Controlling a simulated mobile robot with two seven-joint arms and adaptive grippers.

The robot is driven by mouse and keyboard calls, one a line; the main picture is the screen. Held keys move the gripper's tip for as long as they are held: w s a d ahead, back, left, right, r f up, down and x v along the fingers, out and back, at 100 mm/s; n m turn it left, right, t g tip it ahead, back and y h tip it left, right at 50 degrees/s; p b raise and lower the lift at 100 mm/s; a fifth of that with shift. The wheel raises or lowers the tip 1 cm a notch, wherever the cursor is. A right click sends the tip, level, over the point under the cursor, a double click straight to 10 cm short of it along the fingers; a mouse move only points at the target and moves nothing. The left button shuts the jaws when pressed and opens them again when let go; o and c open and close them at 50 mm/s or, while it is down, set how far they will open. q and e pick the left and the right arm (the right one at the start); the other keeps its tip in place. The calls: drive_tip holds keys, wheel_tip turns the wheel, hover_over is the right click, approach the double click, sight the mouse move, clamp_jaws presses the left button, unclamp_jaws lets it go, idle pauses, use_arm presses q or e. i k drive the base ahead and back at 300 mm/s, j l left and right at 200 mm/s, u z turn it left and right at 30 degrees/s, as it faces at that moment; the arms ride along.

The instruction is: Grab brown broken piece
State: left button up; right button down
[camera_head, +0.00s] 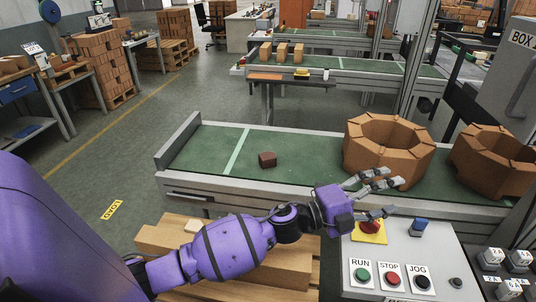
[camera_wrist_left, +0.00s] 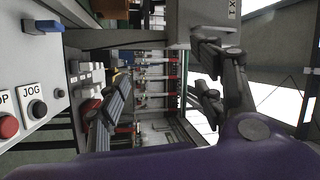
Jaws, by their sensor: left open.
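The brown broken piece (camera_head: 267,159) is a small dark brown block lying on the green conveyor belt (camera_head: 300,180), just right of a pale line across the belt. My left gripper (camera_head: 384,198) is open and empty. It is to the right of the piece and nearer to me, by the belt's near edge and above the control panel. Its fingers point right, away from the piece. In the left wrist view, the open fingers (camera_wrist_left: 165,100) show with nothing between them, and the piece is not in that view. My right gripper is in neither view.
Two large brown brick rings (camera_head: 388,145) (camera_head: 495,160) stand on the belt at the right. A control panel (camera_head: 400,250) with RUN, STOP and JOG buttons is below my left gripper. Wooden beams (camera_head: 165,242) lie under my left arm. The belt around the piece is clear.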

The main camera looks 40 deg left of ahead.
sight(267, 159)
drive_tip(key=i+j+z, duration=0.2)
drive_tip(key=j, duration=0.65)
drive_tip(key=j+z, duration=0.2)
drive_tip(key=j, duration=0.65)
